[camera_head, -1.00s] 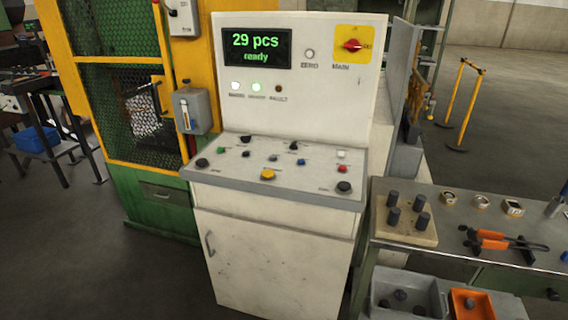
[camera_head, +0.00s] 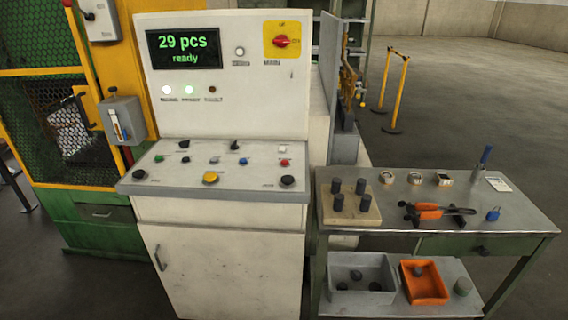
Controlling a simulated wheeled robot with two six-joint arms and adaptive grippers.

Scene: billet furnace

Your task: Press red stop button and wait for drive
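The control console (camera_head: 222,140) stands left of centre, with a sloped panel of buttons and knobs. A small red button (camera_head: 284,162) sits at the right of the sloped panel, below a white one (camera_head: 283,149). A yellow button (camera_head: 210,178) and black knobs are at the panel's front. The display (camera_head: 184,49) reads "29 pcs ready". Below it, a white and a green lamp are lit, and the fault lamp (camera_head: 212,89) is dark. A red rotary main switch (camera_head: 281,41) is on a yellow plate at upper right. Neither gripper is in view.
A yellow-framed green mesh guard (camera_head: 62,125) stands at the left. A metal table (camera_head: 400,222) at the right holds a block with dark pegs, orange-handled tongs and gauges. Grey and orange bins are on its lower shelf. Open floor lies behind, with yellow posts (camera_head: 394,92).

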